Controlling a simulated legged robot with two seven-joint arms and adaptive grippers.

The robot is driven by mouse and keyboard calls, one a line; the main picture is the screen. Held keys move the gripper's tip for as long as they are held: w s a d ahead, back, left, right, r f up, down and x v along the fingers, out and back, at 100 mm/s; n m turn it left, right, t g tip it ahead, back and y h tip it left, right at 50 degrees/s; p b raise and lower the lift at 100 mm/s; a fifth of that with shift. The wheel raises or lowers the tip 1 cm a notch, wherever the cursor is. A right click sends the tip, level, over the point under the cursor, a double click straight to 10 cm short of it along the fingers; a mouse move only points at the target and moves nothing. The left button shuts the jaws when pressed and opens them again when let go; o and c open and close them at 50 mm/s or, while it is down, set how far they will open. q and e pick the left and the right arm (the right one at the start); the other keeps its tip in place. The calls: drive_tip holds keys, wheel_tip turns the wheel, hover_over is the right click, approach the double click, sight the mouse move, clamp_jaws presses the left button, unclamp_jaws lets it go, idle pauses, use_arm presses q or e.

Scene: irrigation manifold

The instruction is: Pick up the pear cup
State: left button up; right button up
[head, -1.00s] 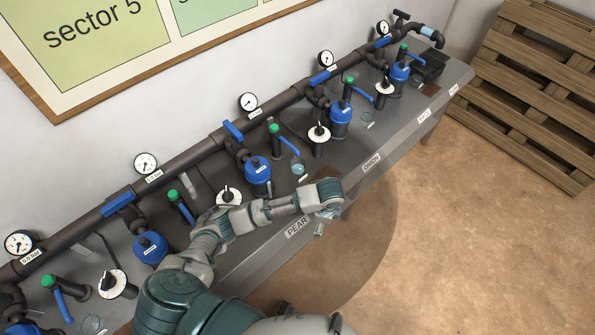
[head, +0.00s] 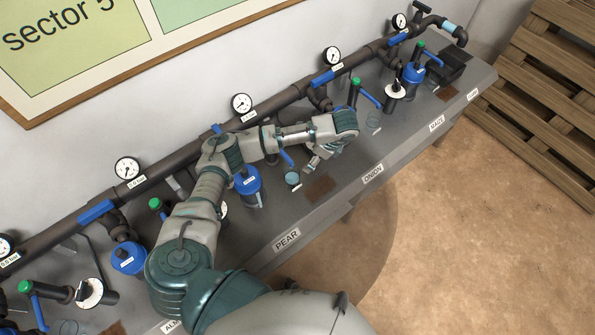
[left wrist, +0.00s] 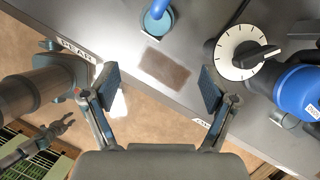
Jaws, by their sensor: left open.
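The pear cup (head: 292,179) is a small clear cup with a bluish top. It stands on the grey bench behind the PEAR label (head: 286,239). It also shows at the top of the left wrist view (left wrist: 155,24), partly covered by a blue lever. My left gripper (head: 311,164) is just right of the cup and above the bench, pointing down. In the left wrist view my left gripper (left wrist: 160,88) has its fingers wide apart with nothing between them. A dark claw at that view's lower left may be my right gripper (left wrist: 62,126); its jaw state is unclear.
A blue filter (head: 247,181) stands left of the cup. A white dial (left wrist: 243,47) and another blue filter (left wrist: 300,92) are close to the gripper's right finger in the wrist view. A brown patch (head: 319,187) on the bench is clear. A wooden pallet (head: 545,90) leans at right.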

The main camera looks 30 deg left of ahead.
use_arm(q)
drive_tip(key=b+x, duration=0.1)
drive_tip(key=x, duration=0.3)
approach(295, 176)
drive_tip(key=shift+s+a+f, duration=0.1)
drive_tip(key=shift+s+a, duration=0.2)
drive_tip(key=shift+s, duration=0.25)
drive_tip(key=shift+s+a+f, duration=0.15)
drive_tip(key=shift+s+a, duration=0.1)
drive_tip(key=shift+s, duration=0.3)
drive_tip(key=b+x, duration=0.1)
drive_tip(key=x, duration=0.3)
drive_tip(key=shift+s+f, duration=0.15)
drive_tip(key=shift+f, duration=0.35)
drive_tip(key=shift+c, duration=1)
drive_tip(key=c, duration=0.9)
use_arm(e)
drive_tip(key=shift+w+a+f, duration=0.25)
drive_tip(key=shift+a+f, duration=0.1)
drive_tip(key=shift+f, duration=0.15)
